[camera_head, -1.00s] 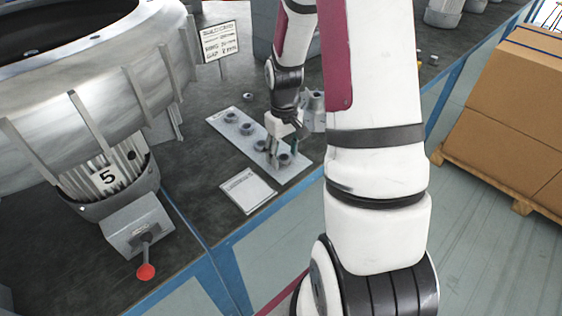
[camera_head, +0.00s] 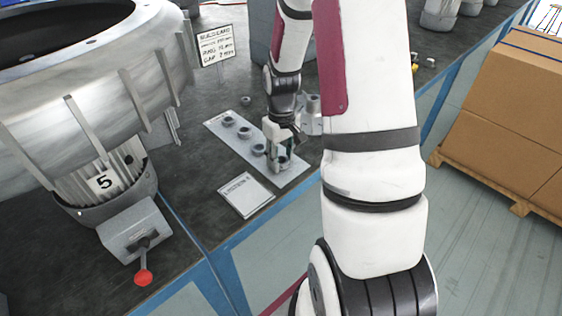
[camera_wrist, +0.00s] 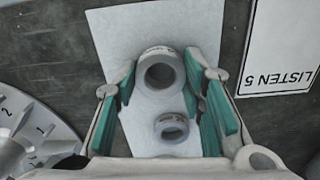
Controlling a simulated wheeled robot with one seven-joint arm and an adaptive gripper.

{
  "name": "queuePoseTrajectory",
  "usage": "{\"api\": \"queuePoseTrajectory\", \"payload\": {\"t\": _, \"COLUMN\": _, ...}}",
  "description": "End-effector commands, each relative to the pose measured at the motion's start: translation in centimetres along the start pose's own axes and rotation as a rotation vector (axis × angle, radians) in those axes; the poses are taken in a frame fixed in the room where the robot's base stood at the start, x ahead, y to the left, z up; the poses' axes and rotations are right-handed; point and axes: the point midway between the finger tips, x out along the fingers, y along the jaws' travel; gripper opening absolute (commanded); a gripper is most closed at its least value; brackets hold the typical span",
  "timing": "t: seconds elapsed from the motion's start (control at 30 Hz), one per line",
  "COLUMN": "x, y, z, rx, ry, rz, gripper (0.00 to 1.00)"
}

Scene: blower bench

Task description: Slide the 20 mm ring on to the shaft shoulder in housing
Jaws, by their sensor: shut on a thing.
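My gripper (camera_head: 280,160) is low over the front end of a pale plate (camera_head: 222,126) that carries a row of grey rings. In the wrist view, its green-padded fingers (camera_wrist: 160,82) stand on either side of the larger end ring (camera_wrist: 160,72), shut on it. This ring seems to rest at the plate; its lettering is too small to read. A smaller ring (camera_wrist: 172,128) lies beside it. A grey metal part (camera_head: 313,118) stands just right of the gripper, partly hidden; a numbered round base (camera_wrist: 35,125) shows in the wrist view. I cannot make out a shaft shoulder.
A large metal blower casing (camera_head: 95,75) marked 5 fills the left, with a red-knobbed lever box (camera_head: 135,230). A build card (camera_head: 216,46) stands behind the plate. A "LISTEN 5" card (camera_head: 246,195) lies in front. Boxes (camera_head: 510,110) stand on a pallet at right.

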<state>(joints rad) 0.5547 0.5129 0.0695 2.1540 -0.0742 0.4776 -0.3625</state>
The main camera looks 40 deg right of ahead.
Motion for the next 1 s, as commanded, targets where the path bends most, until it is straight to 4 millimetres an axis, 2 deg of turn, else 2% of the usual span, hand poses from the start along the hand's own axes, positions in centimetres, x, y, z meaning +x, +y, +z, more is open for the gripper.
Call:
{"api": "queuePoseTrajectory", "payload": {"t": 0.73, "x": -4.3, "y": 0.0, "z": 0.0, "rx": 0.0, "ry": 0.002, "rz": 0.001, "gripper": 0.08}}
{"api": "queuePoseTrajectory", "payload": {"t": 1.0, "x": -4.6, "y": 0.0, "z": 0.0, "rx": 0.0, "ry": 0.001, "rz": 0.001, "gripper": 0.08}}
